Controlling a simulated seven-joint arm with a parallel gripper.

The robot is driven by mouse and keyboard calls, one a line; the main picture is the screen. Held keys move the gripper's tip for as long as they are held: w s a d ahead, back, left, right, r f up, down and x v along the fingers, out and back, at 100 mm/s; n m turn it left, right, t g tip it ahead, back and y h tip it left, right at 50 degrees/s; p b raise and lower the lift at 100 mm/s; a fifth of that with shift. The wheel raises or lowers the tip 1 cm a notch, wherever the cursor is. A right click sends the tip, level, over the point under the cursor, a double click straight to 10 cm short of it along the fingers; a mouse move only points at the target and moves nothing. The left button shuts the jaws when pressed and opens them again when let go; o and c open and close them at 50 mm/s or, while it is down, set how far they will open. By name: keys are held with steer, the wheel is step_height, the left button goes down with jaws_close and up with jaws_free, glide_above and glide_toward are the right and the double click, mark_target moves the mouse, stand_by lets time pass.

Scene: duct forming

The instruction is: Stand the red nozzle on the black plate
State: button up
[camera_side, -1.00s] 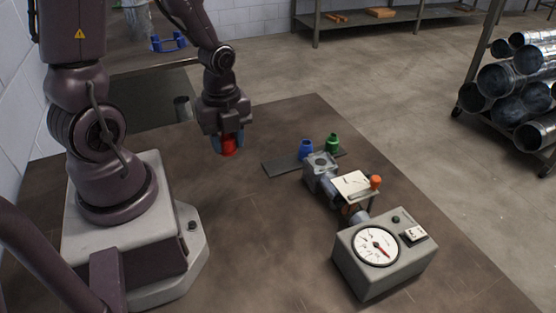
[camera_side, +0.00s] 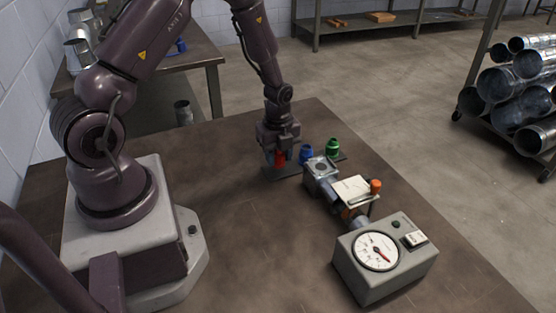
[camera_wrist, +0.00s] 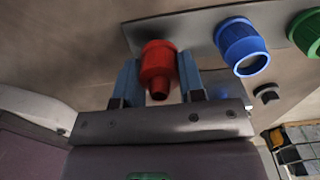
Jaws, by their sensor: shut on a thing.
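The red nozzle (camera_side: 280,157) is between the fingers of my gripper (camera_side: 278,159), which is shut on it. In the wrist view the red nozzle (camera_wrist: 158,66) shows between the two blue-grey fingertips of my gripper (camera_wrist: 158,80), its narrow end toward the camera. The black plate (camera_side: 280,173) lies flat on the table, and the nozzle is over or at its left end. In the wrist view the plate (camera_wrist: 196,30) is behind the nozzle. I cannot tell whether the nozzle touches the plate.
A blue nozzle (camera_side: 305,153) and a green nozzle (camera_side: 333,147) stand on the plate to the right. Close in front are a grey clamp fixture (camera_side: 322,172) and a gauge box (camera_side: 385,255). The table's left middle is clear.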

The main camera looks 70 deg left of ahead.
steer(key=shift+f, duration=1)
steer(key=shift+f, duration=0.1)
steer(key=o, duration=1)
step_height(320, 180, up, 12)
steer(key=shift+f, duration=0.15)
steer(key=s+d+r+n+t, duration=0.2)
steer(key=s+d+r+n, duration=0.2)
steer(key=r+n, duration=0.2)
steer(key=s+d+r+n+t, duration=0.1)
steer(key=s+d+r+n, duration=0.4)
steer(key=r, duration=0.3)
steer(key=s+d+r+n+t, duration=0.2)
steer(key=s+d+r+n, duration=0.2)
steer(key=r+n, duration=0.3)
steer(key=shift+s+d+r+t, duration=0.15)
steer(key=shift+s+r+t, duration=0.15)
steer(key=shift+s+r, duration=0.35)
